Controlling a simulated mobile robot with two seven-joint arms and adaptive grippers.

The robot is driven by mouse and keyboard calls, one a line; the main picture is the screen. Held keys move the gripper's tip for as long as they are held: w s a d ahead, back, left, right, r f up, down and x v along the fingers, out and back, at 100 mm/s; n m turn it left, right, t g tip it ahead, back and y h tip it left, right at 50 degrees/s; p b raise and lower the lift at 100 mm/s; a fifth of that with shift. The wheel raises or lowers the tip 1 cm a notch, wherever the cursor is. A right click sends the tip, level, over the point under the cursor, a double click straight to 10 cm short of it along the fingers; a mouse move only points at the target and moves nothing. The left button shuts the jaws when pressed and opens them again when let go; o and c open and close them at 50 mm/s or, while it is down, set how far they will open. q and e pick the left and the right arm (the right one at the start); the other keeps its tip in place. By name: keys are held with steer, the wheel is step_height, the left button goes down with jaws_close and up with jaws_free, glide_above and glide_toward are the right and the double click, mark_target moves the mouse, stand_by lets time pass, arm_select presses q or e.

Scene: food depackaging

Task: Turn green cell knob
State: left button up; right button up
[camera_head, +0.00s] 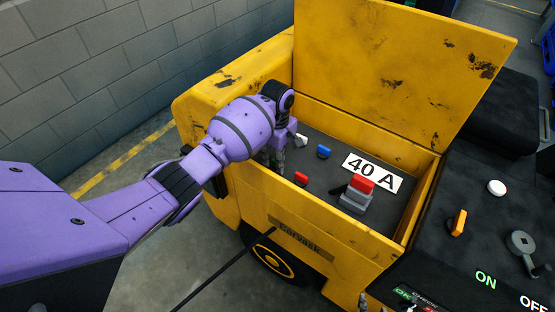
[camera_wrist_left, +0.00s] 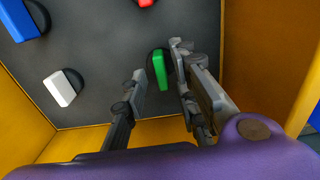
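The green knob (camera_wrist_left: 159,70) sits on the dark panel (camera_wrist_left: 110,55) in the left wrist view. In the head view it is hidden behind my left gripper (camera_head: 277,158), which points down into the yellow box. In the left wrist view my left gripper (camera_wrist_left: 160,67) is open, with one finger on each side of the green knob. Small gaps show between knob and fingers; I cannot tell how deep the fingertips reach.
The white knob (camera_head: 301,140), blue knob (camera_head: 323,151) and red knob (camera_head: 301,179) share the panel. A red-and-grey switch (camera_head: 358,192) stands by the "40 A" label (camera_head: 372,173). Yellow box walls (camera_head: 345,128) and a raised lid (camera_head: 400,70) enclose the space.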

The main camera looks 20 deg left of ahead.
arm_select(q)
steer(key=shift+s+d+f, duration=0.1)
steer(key=shift+f, duration=0.05)
step_height(320, 180, up, 12)
stand_by(0.6)
steer(key=shift+s, duration=0.1)
